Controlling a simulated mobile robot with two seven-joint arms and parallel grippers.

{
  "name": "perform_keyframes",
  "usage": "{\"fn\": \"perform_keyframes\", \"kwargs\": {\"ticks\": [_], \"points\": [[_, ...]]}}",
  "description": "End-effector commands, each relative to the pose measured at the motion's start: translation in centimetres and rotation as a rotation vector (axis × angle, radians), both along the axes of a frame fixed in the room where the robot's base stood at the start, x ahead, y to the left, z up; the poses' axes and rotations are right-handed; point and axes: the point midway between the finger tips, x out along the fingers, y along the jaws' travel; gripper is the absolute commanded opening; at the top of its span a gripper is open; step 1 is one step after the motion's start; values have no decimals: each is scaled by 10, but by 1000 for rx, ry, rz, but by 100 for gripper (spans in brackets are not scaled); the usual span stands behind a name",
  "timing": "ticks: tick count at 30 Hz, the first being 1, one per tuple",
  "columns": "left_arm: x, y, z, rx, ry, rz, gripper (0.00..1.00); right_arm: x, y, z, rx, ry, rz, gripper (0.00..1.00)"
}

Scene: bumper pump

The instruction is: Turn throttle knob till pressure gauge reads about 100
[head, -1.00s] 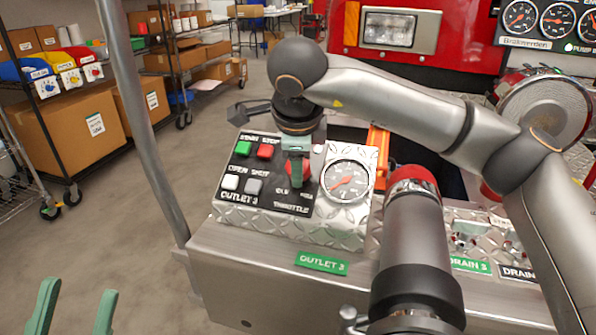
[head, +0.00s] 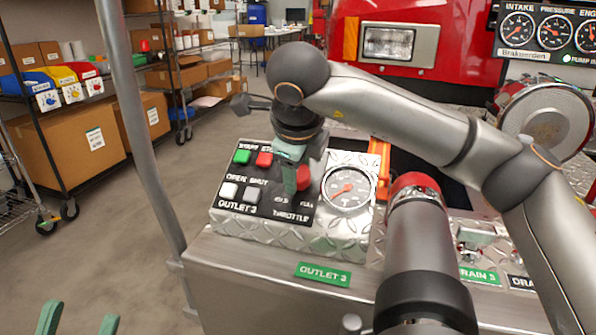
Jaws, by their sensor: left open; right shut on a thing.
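The red throttle knob (head: 304,178) is on the Outlet 3 control panel (head: 262,212), above the THROTTLE label, and is partly hidden by my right gripper. My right gripper (head: 292,184), with green fingers, reaches down from above and is shut on the knob. The round white pressure gauge (head: 348,189) is just right of the knob. Its red needle shows, but the numbers are too small to read. My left gripper (head: 77,322) is open and empty at the bottom left edge, well away from the panel.
Green (head: 242,157) and red (head: 264,159) buttons and white (head: 228,190) and grey (head: 251,194) buttons are left of the knob. A grey upright pole (head: 150,150) stands left of the panel. A large capped outlet (head: 545,121) is at right.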

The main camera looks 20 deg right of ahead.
Motion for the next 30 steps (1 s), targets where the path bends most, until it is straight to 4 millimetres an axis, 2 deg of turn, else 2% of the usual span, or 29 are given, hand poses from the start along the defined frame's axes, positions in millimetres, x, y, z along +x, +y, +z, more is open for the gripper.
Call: {"fn": "perform_keyframes", "kwargs": {"ticks": [5, 6, 13, 23, 26, 30], "points": [[0, 0, 0, 1, 0, 0, 50, 1, -1, 2, 0, -5, -3, 0], [0, 0, 0, 2, 1, 0, 50, 1, -1, 2, 0, -5, -3, 56], [0, 0, 0, 2, 0, 1, 50, 0, -1, 1, 0, -2, -1, 82], [0, 1, 1, 4, -1, 3, 50, -1, 1, 4, -1, -1, 1, 83], [0, 1, 5, 7, -4, 5, 50, -7, 3, 16, 0, -4, 3, 83], [0, 1, 14, 16, -12, 11, 50, -20, 7, 41, 0, -5, 3, 83]]}}
